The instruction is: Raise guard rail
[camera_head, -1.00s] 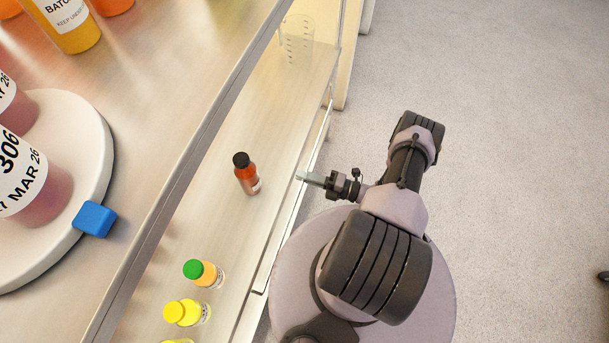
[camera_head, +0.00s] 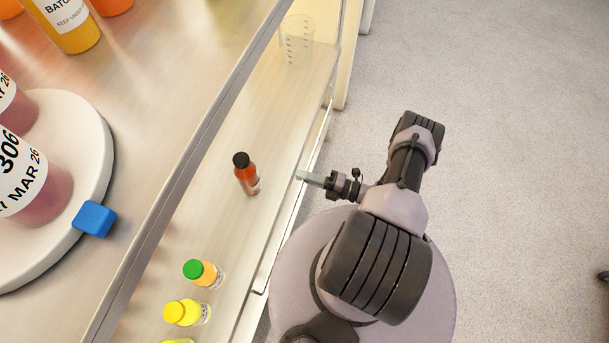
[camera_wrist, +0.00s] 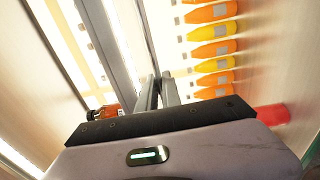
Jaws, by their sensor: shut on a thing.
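The guard rail (camera_head: 316,143) is a thin, pale strip along the front edge of the lower shelf in the head view. My gripper (camera_head: 301,176) is at this edge, about midway along the visible stretch, with its fingertips on the rail. In the wrist view the two grey fingers (camera_wrist: 157,92) are close together, shut on what appears to be the rail; the contact itself is hard to make out. A dark-capped red bottle (camera_head: 246,175) stands on the shelf just left of the fingertips, apart from them.
A green-capped bottle (camera_head: 204,272) and a yellow-capped bottle (camera_head: 187,312) stand nearer on the lower shelf. A clear beaker (camera_head: 297,40) stands at its far end. The upper shelf holds a white turntable (camera_head: 97,150) with a blue block (camera_head: 94,219). Open floor lies right.

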